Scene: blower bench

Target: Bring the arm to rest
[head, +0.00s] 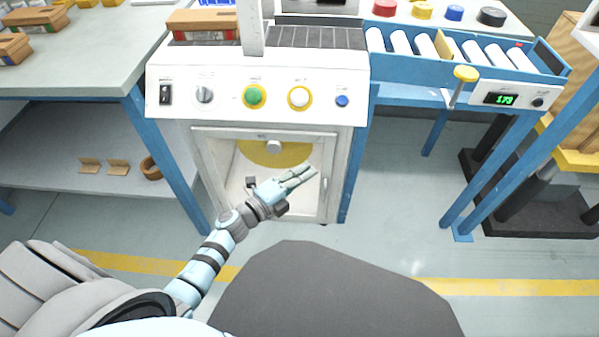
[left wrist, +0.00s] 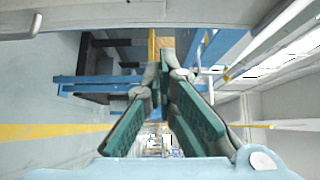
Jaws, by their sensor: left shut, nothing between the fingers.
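My left arm (head: 210,250) reaches up and right from the lower left of the head view. My right gripper does not show in either view.
The control panel (head: 222,96) carries a green button, a white button and a blue knob. A roller conveyor (head: 430,62) with a yellow-topped crank stands to the right. A workbench (head: 90,75) with a lower shelf stands at left. Open floor (head: 390,235) lies at right.

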